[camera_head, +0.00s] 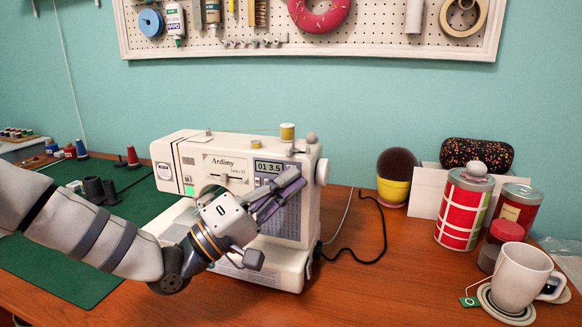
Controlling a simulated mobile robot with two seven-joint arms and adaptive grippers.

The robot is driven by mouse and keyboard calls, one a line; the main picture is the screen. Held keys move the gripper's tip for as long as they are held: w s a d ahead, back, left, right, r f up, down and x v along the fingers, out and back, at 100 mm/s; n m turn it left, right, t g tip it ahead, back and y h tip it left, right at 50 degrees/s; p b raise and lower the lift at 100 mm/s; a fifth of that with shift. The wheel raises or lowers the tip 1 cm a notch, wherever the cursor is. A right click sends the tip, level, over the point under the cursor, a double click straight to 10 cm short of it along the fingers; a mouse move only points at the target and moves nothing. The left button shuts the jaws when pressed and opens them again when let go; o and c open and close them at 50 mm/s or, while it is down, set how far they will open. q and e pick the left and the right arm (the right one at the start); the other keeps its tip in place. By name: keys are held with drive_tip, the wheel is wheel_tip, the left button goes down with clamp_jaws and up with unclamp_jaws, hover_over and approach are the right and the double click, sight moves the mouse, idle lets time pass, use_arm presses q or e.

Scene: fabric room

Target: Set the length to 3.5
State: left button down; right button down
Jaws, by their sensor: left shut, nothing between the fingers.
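The white sewing machine (188,158) stands on the wooden table, marked "Ardimy". Its small display (269,167) reads "01 3.5". My left gripper (296,182) is in front of the machine's right part, just below the display. It is shut and empty, with its fingers pointing up and right. It hides part of the front panel, including any buttons right below the display. I cannot tell whether the fingertips touch the panel. A patterned stitch chart (283,222) shows partly behind the gripper. My right gripper is not in view.
A yellow thread spool (287,131) sits on top of the machine. A green mat (62,265) lies at left, with thread spools (133,157) behind. At right stand a yellow pot (393,191), red tins (463,212) and a white mug (518,278). The table's front middle is clear.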

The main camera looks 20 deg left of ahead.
use_arm(q)
drive_tip(key=shift+s+r, duration=0.1)
drive_tip(key=shift+s, duration=0.45)
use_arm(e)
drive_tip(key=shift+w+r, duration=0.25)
